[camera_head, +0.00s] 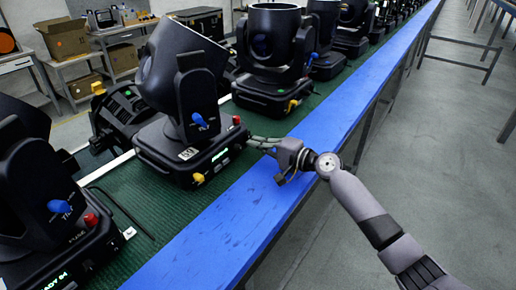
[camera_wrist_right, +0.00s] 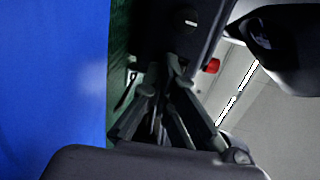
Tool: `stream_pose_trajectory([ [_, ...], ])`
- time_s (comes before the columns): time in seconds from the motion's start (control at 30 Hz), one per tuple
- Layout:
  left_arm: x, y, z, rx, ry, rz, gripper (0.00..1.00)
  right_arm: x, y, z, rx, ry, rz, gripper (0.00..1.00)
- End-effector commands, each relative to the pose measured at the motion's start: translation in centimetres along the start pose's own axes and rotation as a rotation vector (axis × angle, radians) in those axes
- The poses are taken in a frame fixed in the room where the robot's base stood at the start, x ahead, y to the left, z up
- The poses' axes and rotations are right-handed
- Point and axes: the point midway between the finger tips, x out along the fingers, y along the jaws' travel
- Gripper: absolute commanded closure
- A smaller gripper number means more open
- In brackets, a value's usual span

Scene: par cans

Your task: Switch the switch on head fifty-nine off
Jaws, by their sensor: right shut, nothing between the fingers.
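A black moving-head light (camera_head: 185,100) stands on the green belt, and its small white label (camera_head: 188,154) seems to read 59. It has a blue knob (camera_head: 199,120), a red switch-like part (camera_head: 236,120), a yellow knob (camera_head: 198,178) and a lit green display (camera_head: 220,155). My right gripper (camera_head: 252,142) is shut and empty, its fingertips close to the right end of that head's base. In the right wrist view the shut fingers (camera_wrist_right: 174,64) point at the dark base, with a red part (camera_wrist_right: 212,65) just right of the tips. I cannot tell whether they touch. My left gripper is not in view.
Another head (camera_head: 45,200) stands at the near left and one (camera_head: 270,60) farther along, with several more in line behind. The blue rail (camera_head: 215,235) runs along the belt's right side. Clear grey floor (camera_head: 440,140) lies to the right.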

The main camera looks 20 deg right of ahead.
Motion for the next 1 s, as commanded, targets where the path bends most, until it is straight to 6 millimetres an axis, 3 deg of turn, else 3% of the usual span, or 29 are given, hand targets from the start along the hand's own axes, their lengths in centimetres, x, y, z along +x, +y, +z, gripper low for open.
stream_pose_trajectory([
  [0.03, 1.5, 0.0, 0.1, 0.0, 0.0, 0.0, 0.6, 0.3, 0.8, 0.1, 0.0, -0.001, -0.014, 1.0],
  [0.17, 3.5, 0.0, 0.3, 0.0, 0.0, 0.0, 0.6, 0.6, 1.0, 0.1, 0.001, -0.001, -0.055, 1.0],
  [0.23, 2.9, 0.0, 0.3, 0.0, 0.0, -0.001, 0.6, 0.5, 0.2, 0.1, 0.0, -0.001, -0.059, 1.0],
  [0.53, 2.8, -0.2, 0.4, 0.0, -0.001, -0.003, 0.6, -0.3, 0.3, 0.0, 0.0, 0.001, -0.055, 1.0],
  [1.0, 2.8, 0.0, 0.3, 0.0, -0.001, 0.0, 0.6, -9.5, 0.9, 0.1, 0.001, 0.0, -0.054, 1.0],
])
